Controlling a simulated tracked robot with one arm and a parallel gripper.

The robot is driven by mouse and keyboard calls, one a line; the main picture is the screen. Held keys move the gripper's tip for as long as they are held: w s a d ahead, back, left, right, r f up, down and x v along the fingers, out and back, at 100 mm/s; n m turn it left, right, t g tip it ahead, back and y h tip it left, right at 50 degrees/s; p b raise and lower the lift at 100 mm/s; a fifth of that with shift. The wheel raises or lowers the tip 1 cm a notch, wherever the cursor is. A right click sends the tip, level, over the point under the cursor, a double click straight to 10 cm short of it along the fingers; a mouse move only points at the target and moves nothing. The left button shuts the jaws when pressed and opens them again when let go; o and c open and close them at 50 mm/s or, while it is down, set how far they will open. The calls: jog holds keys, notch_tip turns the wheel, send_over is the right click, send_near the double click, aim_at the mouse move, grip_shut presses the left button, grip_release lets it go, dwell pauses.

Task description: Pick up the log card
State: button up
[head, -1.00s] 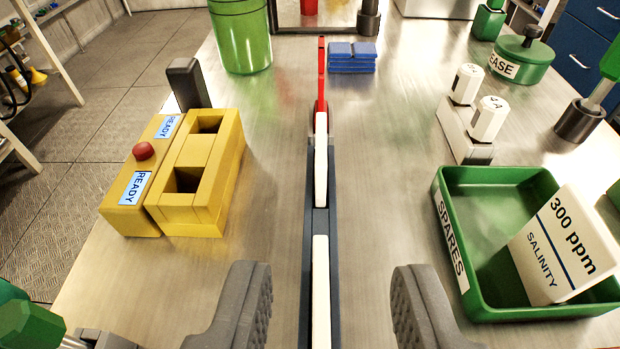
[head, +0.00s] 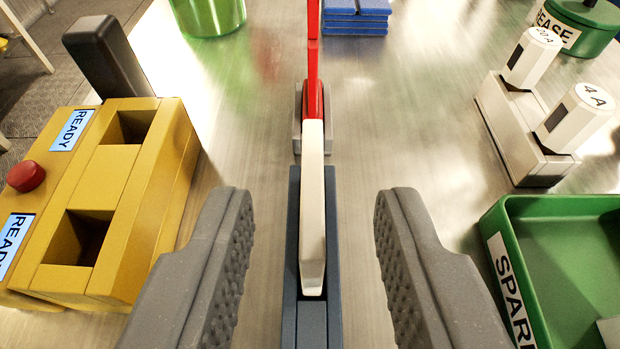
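A white upright card (head: 312,215), seen edge-on, stands in a slot of the long blue-grey holder (head: 292,270) in the middle of the table. Its faces are turned away from view, so I cannot read whether it is the log card. My gripper (head: 307,235) is open, with one grey ribbed finger on each side of the card. There is a clear gap between each finger and the card. The gripper holds nothing.
A thin red upright piece (head: 313,75) stands just behind the card. A yellow block (head: 120,190) with two openings is close on the left. A green spares tray (head: 500,215) and a white double-knob unit (head: 515,130) are on the right. Blue blocks (head: 355,18) lie beyond.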

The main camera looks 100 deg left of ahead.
jog(key=x, duration=0.2)
jog(key=shift+s+a+f, duration=0.1)
jog(key=shift+a, duration=0.15)
jog(key=shift+c, duration=0.3)
grip_shut()
